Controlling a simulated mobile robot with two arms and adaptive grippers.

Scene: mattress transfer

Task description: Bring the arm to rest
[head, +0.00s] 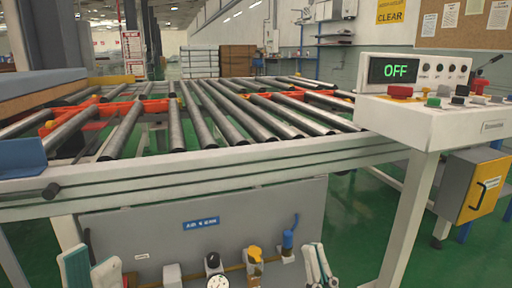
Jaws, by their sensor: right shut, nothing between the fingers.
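My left gripper (92,264) is at the bottom left of the head view, in front of the conveyor's lower panel. Its two white and teal fingers stand apart with nothing seen between them, and its lower part is cut off by the frame edge. My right gripper (319,263) is at the bottom, right of the middle, with its fingers close together and empty. Both grippers are below the conveyor's front rail and apart from the control console (440,122). The console's display (396,70) reads OFF in green.
The roller conveyor (200,178) spans the middle. A blue-topped slab (55,82) lies at its left end. The console carries a large red button (400,91) and several smaller ones. A gauge and valves (255,254) sit low between the grippers. A yellow box (478,185) is at right.

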